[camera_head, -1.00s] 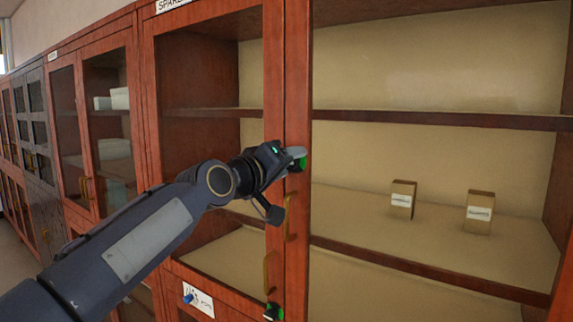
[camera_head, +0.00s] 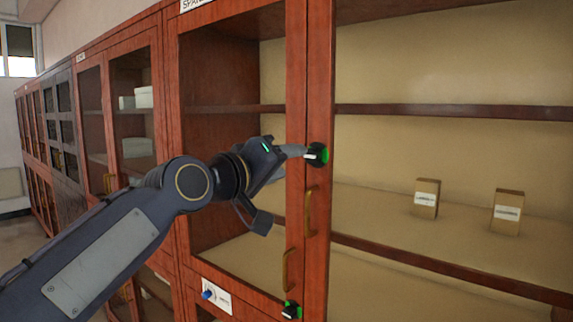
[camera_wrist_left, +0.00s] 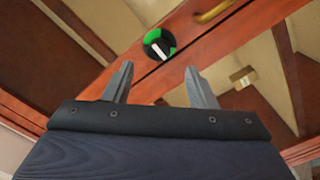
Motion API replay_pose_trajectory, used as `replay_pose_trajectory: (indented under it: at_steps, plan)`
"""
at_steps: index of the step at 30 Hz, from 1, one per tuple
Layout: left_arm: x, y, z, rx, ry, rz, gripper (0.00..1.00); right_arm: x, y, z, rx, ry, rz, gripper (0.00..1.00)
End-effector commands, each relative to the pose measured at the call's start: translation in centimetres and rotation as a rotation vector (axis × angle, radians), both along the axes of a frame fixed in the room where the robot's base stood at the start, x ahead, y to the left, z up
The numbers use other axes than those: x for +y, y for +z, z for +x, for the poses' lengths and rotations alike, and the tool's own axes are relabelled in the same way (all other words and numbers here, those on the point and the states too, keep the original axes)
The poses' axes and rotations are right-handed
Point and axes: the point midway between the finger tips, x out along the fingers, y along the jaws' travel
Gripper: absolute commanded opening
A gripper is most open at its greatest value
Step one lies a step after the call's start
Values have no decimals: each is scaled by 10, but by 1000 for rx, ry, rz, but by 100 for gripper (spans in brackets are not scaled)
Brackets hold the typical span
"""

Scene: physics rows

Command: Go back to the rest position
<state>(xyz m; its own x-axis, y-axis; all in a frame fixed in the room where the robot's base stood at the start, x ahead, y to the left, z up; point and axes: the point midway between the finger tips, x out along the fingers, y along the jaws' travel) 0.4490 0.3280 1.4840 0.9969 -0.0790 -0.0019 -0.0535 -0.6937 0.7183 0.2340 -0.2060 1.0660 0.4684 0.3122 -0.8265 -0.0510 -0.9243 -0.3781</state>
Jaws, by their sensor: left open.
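My left gripper (camera_head: 292,153) is open and empty in front of the cabinet door frame in the head view. Its two fingers (camera_wrist_left: 160,88) stand apart in the left wrist view. A round black and green knob (camera_head: 317,154) sits on the wooden door frame by the fingertips. In the left wrist view the knob (camera_wrist_left: 159,44) shows beyond the gap between the fingers, with a white pointer. I cannot tell from the head view whether a finger touches it. My right gripper is not in view.
The wooden cabinet (camera_head: 319,240) has glass doors and brass handles (camera_head: 309,213). Two small boxes (camera_head: 426,198) (camera_head: 507,211) stand on a shelf inside. A second knob (camera_head: 291,310) is lower on the door. More cabinets (camera_head: 66,135) run back along the left, with open floor beside them.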

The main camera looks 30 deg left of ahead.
Motion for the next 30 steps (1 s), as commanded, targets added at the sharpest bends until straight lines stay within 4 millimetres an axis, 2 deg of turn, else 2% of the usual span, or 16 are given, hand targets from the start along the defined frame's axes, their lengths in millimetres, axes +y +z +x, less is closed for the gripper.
replay_pose_trajectory:
  at_steps: [9, 11, 13, 14, 17, 18, 20, 21, 24, 27, 30]
  plan:
    - [-1, -3, 0, 7, -2, 4, 51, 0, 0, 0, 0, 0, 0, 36]
    - [-4, -14, -2, 33, -9, 16, 51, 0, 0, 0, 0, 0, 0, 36]
    - [-10, -39, -8, 87, -26, 40, 51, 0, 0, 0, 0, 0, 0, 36]
    - [-13, -53, -11, 120, -37, 57, 51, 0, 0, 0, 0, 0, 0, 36]
    - [-30, -116, -31, 259, -87, 120, 51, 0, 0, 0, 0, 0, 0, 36]
    - [-37, -144, -41, 320, -114, 147, 51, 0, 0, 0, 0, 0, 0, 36]
    - [-49, -185, -59, 408, -157, 189, 51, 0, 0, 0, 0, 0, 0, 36]
    - [-56, -212, -72, 466, -186, 213, 51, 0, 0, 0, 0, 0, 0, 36]
    - [-75, -277, -109, 604, -267, 271, 51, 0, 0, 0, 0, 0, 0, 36]
    - [-93, -333, -146, 723, -348, 316, 51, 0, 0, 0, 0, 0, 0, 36]
    - [-107, -375, -178, 813, -417, 347, 51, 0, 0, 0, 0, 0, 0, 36]
